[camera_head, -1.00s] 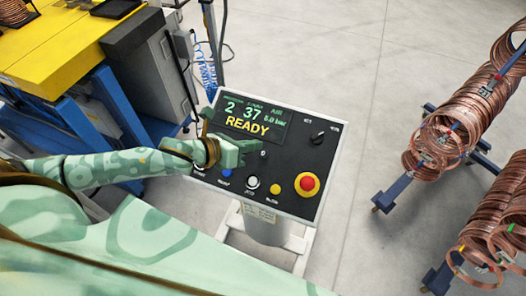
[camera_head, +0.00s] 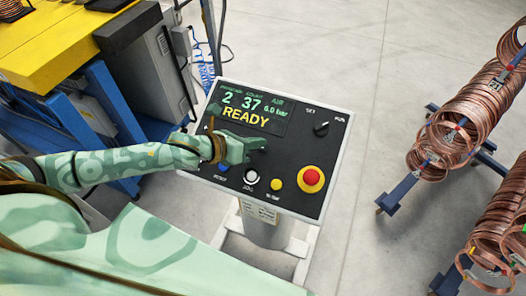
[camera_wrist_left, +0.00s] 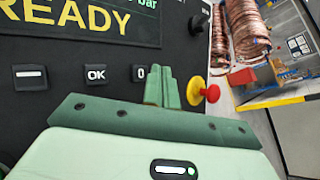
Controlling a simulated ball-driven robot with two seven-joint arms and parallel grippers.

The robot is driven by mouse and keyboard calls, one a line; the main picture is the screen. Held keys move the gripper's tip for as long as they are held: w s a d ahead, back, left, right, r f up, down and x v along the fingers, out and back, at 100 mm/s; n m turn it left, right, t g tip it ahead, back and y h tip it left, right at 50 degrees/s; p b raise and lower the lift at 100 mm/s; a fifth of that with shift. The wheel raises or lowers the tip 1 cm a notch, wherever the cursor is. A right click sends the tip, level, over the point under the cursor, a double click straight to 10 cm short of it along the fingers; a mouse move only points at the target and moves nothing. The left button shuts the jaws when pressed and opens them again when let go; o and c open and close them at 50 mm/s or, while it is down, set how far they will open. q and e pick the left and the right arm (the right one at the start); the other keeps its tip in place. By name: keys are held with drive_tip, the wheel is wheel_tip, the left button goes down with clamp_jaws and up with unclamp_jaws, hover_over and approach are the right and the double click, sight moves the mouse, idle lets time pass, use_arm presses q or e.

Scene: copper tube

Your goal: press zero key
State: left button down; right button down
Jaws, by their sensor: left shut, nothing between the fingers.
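The zero key (camera_wrist_left: 139,73) is a small dark square marked "0" on the black control panel (camera_head: 290,165). In the left wrist view it sits right of the OK key (camera_wrist_left: 95,75) and a key with a bar (camera_wrist_left: 30,77). My left gripper (camera_head: 262,143) is shut and empty over the middle of the panel. In the left wrist view its green fingertips (camera_wrist_left: 160,78) overlap the right and lower part of the zero key. I cannot tell whether they touch it. In the head view the hand hides the keys. My right gripper is not in view.
The display (camera_head: 248,107) reads READY. Below the hand are a blue button (camera_head: 223,167), a white button (camera_head: 251,177), a yellow button (camera_head: 276,185) and a red emergency stop (camera_head: 311,177). A selector knob (camera_head: 321,128) is at upper right. Copper coils (camera_head: 450,140) stand farther right.

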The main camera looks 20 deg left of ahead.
sight(268, 144)
use_arm(q)
drive_tip(key=shift+w+f+b, duration=0.35)
drive_tip(key=shift+f, duration=0.3)
drive_tip(key=shift+f, duration=0.15)
idle(1.5)
drive_tip(key=shift+w+f, duration=0.15)
drive_tip(key=shift+f, duration=0.05)
drive_tip(key=shift+w+f+b, duration=0.15)
drive_tip(key=shift+f+b, duration=0.25)
drive_tip(key=shift+f, duration=0.05)
idle(0.7)
idle(0.4)
drive_tip(key=shift+s+r+p, duration=0.35)
drive_tip(key=shift+r+p, duration=0.5)
drive_tip(key=shift+p, duration=0.1)
